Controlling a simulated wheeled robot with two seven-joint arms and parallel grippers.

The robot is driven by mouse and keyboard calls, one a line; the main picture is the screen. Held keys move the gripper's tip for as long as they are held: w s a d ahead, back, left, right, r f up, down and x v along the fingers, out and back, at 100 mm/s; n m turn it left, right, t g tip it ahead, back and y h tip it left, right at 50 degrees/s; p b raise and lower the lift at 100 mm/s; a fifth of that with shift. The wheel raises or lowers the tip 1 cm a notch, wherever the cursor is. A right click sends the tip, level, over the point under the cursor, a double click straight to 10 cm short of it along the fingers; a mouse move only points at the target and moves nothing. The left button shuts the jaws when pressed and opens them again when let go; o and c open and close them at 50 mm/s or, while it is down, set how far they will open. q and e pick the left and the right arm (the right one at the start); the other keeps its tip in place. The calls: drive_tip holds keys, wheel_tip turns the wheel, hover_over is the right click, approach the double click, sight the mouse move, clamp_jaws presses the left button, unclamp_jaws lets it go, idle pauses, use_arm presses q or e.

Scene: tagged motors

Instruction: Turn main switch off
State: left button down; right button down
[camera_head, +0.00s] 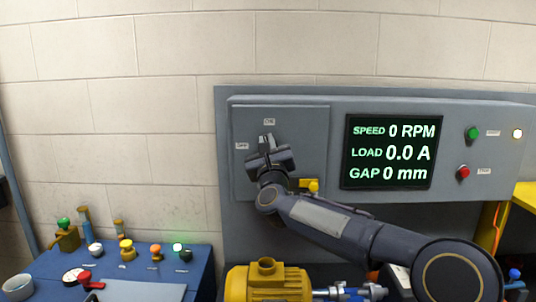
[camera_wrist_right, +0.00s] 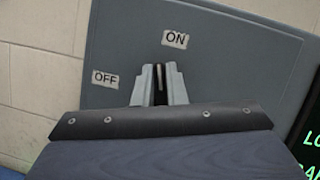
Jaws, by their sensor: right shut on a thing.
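The main switch panel (camera_head: 300,122) is a grey plate on the wall cabinet, with an ON label (camera_head: 269,122) at the top and an OFF label (camera_head: 242,146) to the left. My right gripper (camera_head: 267,139) is at this panel, its fingers pointing at it just below ON. In the right wrist view, the gripper fingers (camera_wrist_right: 158,84) are shut on the switch handle (camera_wrist_right: 160,78), a thin piece between them that points up toward the ON label (camera_wrist_right: 175,39). The OFF label (camera_wrist_right: 105,79) is to the left. Most of the switch is hidden by my gripper. My left gripper is out of view.
A display (camera_head: 391,152) reads 0 RPM, 0.0 A and 0 mm. A green button (camera_head: 473,133) and a red button (camera_head: 463,172) sit to its right. A yellow motor (camera_head: 267,282) is below my right arm. A blue bench (camera_head: 137,268) with several valves and knobs stands at left.

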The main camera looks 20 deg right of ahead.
use_arm(q)
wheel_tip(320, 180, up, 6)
drive_tip(key=p, duration=0.7)
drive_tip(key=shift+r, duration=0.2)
use_arm(e)
drive_tip(key=n+g+y, duration=0.1)
drive_tip(key=n, duration=0.4)
drive_tip(key=f+n+g+y, duration=0.1)
drive_tip(key=n+g+y, duration=0.1)
drive_tip(key=n, duration=0.4)
drive_tip(key=a+f+n+g+y, duration=0.1)
drive_tip(key=n+y, duration=0.1)
drive_tip(key=n, duration=0.4)
drive_tip(key=shift+w+f, duration=0.15)
drive_tip(key=shift+w, duration=0.05)
drive_tip(key=c, duration=1.5)
unclamp_jaws()
drive_tip(key=shift+d, duration=0.1)
drive_tip(key=shift+r, duration=0.2)
